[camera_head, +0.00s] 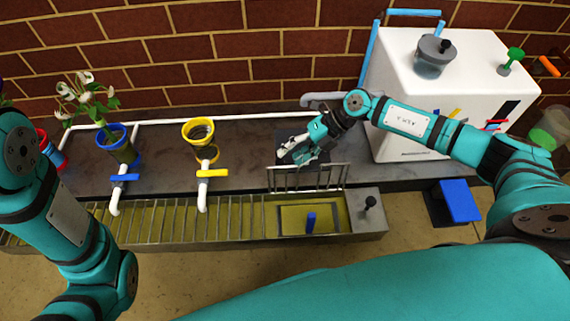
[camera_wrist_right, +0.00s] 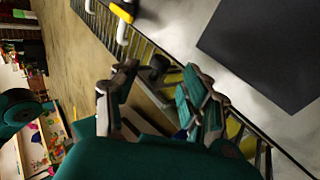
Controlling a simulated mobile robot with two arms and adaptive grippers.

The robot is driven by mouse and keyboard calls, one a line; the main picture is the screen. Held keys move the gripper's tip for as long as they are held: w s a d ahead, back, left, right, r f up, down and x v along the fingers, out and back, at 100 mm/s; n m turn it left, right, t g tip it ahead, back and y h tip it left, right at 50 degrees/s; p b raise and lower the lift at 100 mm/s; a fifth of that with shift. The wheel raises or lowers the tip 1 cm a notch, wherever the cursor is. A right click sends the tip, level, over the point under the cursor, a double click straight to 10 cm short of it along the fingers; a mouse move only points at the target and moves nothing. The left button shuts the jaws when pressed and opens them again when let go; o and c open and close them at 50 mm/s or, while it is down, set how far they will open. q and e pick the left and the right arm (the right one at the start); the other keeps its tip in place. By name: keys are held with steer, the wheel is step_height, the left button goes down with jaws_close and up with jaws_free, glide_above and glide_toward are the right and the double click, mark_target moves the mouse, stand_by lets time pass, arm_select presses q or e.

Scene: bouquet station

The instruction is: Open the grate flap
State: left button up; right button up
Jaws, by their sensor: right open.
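The grate flap (camera_head: 306,178) stands raised at the back edge of a square opening (camera_head: 292,222) in the trough's grate. A blue peg-like piece (camera_head: 311,222) shows in that opening. My right gripper (camera_head: 291,155) is just behind and above the raised flap, its fingers apart with nothing seen between them. I cannot tell whether it touches the flap. In the right wrist view the open fingers (camera_wrist_right: 160,92) show over the trough, and they hide part of the grate. My left arm shows at the left, but its gripper is out of view.
The slatted trough (camera_head: 150,222) runs along the counter front, with a black knob (camera_head: 370,202) at its right end.

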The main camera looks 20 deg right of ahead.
mark_target(283, 161)
steer(key=shift+b+x, duration=0.55)
steer(key=shift+x, duration=1.05)
jaws_close()
